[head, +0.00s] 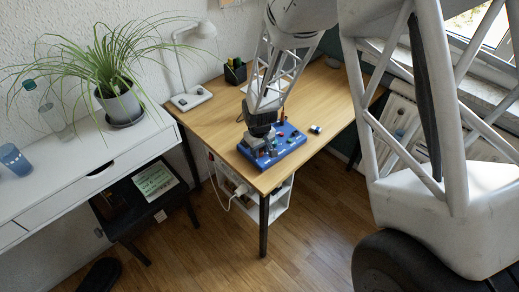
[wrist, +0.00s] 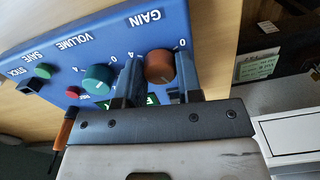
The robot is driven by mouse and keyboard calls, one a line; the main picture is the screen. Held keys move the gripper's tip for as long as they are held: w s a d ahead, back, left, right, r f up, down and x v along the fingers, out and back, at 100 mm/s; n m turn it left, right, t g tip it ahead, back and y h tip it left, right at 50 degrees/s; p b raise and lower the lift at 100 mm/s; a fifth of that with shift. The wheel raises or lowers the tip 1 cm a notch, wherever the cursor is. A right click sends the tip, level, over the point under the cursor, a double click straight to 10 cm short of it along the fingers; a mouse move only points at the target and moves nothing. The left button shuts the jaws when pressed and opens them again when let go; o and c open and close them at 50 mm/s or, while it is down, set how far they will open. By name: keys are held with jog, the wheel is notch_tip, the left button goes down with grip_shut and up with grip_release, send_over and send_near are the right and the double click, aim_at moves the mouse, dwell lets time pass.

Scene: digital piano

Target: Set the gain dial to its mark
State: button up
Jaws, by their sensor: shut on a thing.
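The blue control panel (head: 290,146) lies on the wooden desk, and it fills the upper left of the wrist view (wrist: 115,35). The gain dial (wrist: 158,66) is a round orange-brown knob under the label GAIN, with the digits 0 and 4 beside it. My gripper (wrist: 159,76) is shut on the gain dial, one dark finger on either side. In the head view my gripper (head: 262,130) is over the panel and hides part of it. The dial's pointer and its target mark cannot be made out.
On the panel, a teal volume dial (wrist: 97,77) sits close beside one finger, with a green button (wrist: 43,71) and a red button (wrist: 73,92) farther left. The desk (head: 330,90) also carries a lamp (head: 190,98) and a pen holder (head: 235,72). A small object (head: 315,129) lies right of the panel.

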jog(key=m, duration=0.4)
jog(key=shift+m, duration=0.3)
jog(key=m, duration=0.3)
jog(key=shift+m, duration=0.4)
jog(key=m, duration=0.4)
jog(key=shift+m, duration=2.2)
jog(key=o, duration=0.9)
jog(key=shift+r, duration=0.1)
jog(key=shift+r, duration=3.85)
